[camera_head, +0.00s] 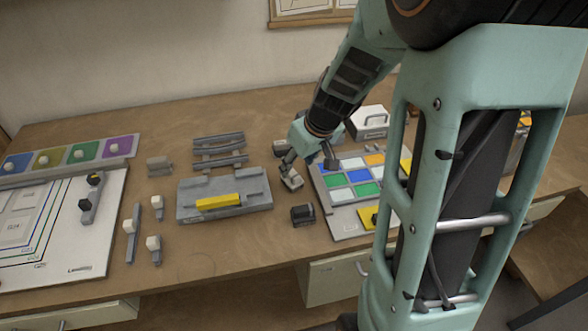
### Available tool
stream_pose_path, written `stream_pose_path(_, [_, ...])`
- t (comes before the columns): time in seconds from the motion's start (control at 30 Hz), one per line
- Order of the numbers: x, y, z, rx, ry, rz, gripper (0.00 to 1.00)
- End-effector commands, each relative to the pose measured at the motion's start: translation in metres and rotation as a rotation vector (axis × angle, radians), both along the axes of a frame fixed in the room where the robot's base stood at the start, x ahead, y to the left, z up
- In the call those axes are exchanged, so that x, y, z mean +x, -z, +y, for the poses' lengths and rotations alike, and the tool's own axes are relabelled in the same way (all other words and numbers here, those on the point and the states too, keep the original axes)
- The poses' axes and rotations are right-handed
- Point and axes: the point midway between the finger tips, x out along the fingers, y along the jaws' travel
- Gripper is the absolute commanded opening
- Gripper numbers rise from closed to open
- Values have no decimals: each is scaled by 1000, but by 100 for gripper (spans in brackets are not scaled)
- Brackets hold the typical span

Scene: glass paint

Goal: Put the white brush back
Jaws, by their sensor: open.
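Several small grey pieces with white tips lie on the table left of the grey block: one at the front (154,249), one behind it (157,205), and a longer one (131,232) beside them. I cannot tell which one is the white brush. My gripper (289,169) is low over the table, right of the grey block and at the left edge of the colour palette. It is open. A small pale block-like shape (292,181) shows just below the fingers; I cannot tell if it is a fingertip or a separate thing.
A grey block (190,212) carries a yellow bar (218,202). A grey rack (218,152) stands behind it. The colour palette (344,199) is partly hidden by my arm. A dark box (302,215) sits in front. A patterned sheet (85,262) and paint tiles (84,151) lie left.

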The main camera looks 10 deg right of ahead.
Motion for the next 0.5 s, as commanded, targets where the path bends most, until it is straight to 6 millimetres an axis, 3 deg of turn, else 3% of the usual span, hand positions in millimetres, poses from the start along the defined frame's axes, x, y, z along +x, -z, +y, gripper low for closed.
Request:
stream_pose_path(0.2, [-11,-32,-5,-1,0,-4,47])
stream_pose_path(0.5, [-17,-44,-7,0,0,1,47])
